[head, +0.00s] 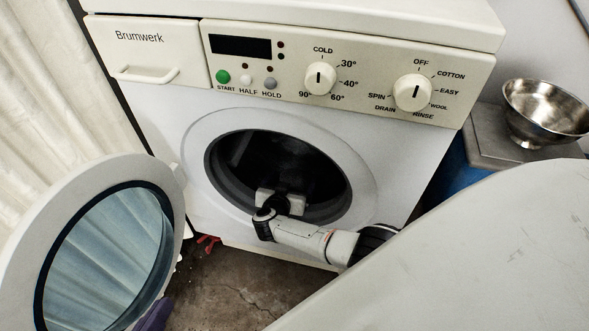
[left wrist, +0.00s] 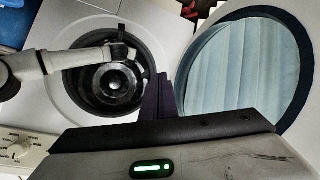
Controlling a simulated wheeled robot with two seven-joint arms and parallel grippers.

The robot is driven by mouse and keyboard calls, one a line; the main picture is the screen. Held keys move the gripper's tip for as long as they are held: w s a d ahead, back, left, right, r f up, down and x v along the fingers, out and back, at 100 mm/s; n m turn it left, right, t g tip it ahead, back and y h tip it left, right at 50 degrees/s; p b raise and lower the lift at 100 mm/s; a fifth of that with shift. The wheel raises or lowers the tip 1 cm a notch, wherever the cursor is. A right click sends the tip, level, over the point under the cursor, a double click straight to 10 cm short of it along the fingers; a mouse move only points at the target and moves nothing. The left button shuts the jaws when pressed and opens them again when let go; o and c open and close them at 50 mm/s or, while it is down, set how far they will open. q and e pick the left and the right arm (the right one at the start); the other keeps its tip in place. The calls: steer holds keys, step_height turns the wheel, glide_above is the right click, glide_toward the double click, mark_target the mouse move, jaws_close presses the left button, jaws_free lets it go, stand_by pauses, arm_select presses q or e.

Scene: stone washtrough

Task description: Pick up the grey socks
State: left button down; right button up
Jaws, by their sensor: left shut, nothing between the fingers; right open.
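I cannot make out the grey socks in either view. The drum opening (head: 245,165) of the white washing machine is dark inside. My right gripper (head: 282,190) reaches into the lower part of this opening. It is open, but its fingertips are lost in the dark, and I cannot see anything between them. In the left wrist view my right arm also enters the drum opening (left wrist: 88,90). My left gripper has purple fingers (left wrist: 160,84), shut and empty, outside the drum. A purple tip of it (head: 154,316) shows at the bottom of the head view.
The round door (head: 172,215) stands wide open at the left, close to my left gripper. A pale curtain (head: 50,90) hangs behind it. A small red thing (head: 208,243) lies on the floor below the machine. A steel bowl (head: 545,110) stands on a grey surface at the right.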

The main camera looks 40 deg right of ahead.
steer(key=shift+w+d+f, duration=0.25)
steer(key=shift+w+d, duration=0.05)
steer(key=shift+d, duration=0.05)
steer(key=shift+r, duration=0.1)
steer(key=c, duration=1.2)
